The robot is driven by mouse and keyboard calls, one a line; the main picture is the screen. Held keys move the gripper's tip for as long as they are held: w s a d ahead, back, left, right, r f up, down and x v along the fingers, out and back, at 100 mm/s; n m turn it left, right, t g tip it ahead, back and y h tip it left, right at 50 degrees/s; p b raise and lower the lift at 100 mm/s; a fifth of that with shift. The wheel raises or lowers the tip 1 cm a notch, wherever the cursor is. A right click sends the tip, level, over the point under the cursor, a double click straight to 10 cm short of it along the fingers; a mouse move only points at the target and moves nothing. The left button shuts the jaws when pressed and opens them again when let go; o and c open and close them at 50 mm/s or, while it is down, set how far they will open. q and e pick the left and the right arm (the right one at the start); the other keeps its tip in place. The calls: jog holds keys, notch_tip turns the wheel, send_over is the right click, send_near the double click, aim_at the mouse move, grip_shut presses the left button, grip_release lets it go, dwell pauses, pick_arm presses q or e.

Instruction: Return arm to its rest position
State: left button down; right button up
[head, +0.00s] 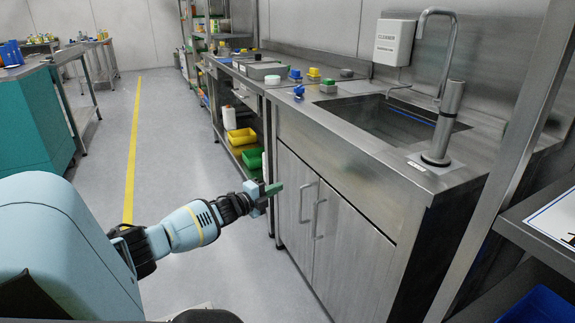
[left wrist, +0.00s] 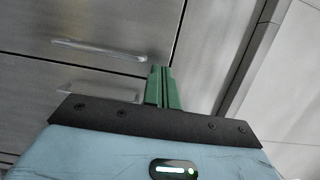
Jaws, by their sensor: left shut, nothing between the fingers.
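My left arm reaches in from the left in the head view. Its gripper (head: 276,188) has green fingers and is in front of the sink cabinet's left door edge, with nothing in it. In the left wrist view the two green fingers (left wrist: 162,88) are together, in front of the steel cabinet doors (left wrist: 100,25) and their bar handles. I cannot tell from these views how far the fingertips are from the doors. My right gripper is not in view.
The steel sink cabinet (head: 340,215) with two bar handles stands to the right of my gripper. A yellow bin (head: 241,137) and a green bin (head: 252,158) sit on a low shelf behind. Grey floor (head: 185,115) with a yellow line (head: 131,150) is clear at left.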

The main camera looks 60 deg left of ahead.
pick_arm(q)
jog(key=shift+s+a, duration=0.25)
jog(key=shift+a, duration=0.05)
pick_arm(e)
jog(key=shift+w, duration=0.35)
